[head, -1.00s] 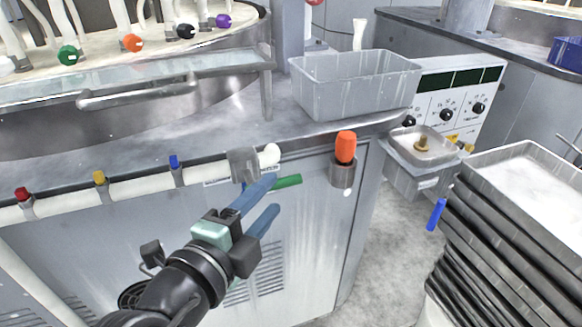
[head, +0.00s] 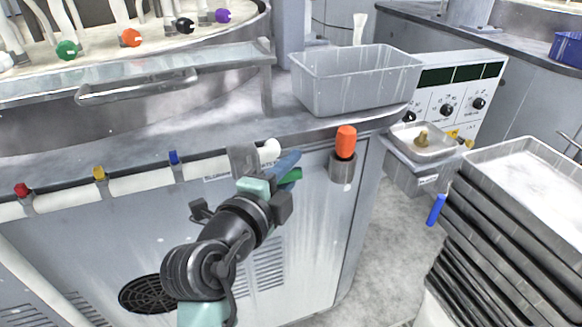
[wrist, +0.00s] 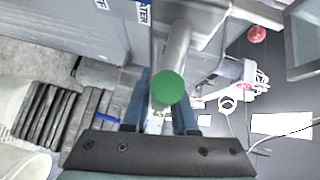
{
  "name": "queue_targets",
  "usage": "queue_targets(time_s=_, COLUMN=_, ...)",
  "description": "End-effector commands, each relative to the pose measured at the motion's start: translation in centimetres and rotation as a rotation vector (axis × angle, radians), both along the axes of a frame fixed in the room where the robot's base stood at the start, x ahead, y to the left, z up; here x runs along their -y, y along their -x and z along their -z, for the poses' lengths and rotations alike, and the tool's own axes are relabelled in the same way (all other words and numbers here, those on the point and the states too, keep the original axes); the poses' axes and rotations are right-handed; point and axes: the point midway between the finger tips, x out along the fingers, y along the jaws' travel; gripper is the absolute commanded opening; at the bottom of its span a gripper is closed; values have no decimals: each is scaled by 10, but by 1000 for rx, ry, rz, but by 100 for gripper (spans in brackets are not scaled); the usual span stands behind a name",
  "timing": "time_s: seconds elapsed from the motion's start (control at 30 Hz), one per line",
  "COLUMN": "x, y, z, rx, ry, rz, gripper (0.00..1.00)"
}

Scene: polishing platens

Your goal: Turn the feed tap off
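The feed tap's grey metal body (head: 243,158) sits near the right end of the white pipe along the front of the bench. Its green-ended lever (head: 292,176) points right and is partly hidden by my gripper. In the wrist view the round green end (wrist: 168,88) of the lever faces the camera, with its grey shaft running up behind it. My gripper (head: 288,160) is at the lever. Its two blue fingers (wrist: 163,105) are apart, one on each side of the green end. I cannot tell whether either finger touches it.
Red (head: 22,190), yellow (head: 99,173) and blue (head: 174,157) taps line the pipe to the left. An orange-handled tool (head: 346,142) stands in a holder close right. A grey bin (head: 356,80) is on the bench. Stacked trays (head: 500,215) stand at right.

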Motion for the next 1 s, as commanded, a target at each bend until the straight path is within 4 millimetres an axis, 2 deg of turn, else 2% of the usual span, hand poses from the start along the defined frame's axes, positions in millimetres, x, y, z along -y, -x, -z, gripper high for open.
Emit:
queue_targets(time_s=0.03, x=0, y=0, z=0, rx=0, ry=0, rz=0, gripper=15)
queue_targets(time_s=0.1, x=0, y=0, z=0, rx=0, ry=0, rz=0, gripper=2)
queue_targets(time_s=0.13, x=0, y=0, z=0, rx=0, ry=0, rz=0, gripper=0)
queue_targets(time_s=1.0, x=0, y=0, z=0, rx=0, ry=1, rz=0, gripper=0)
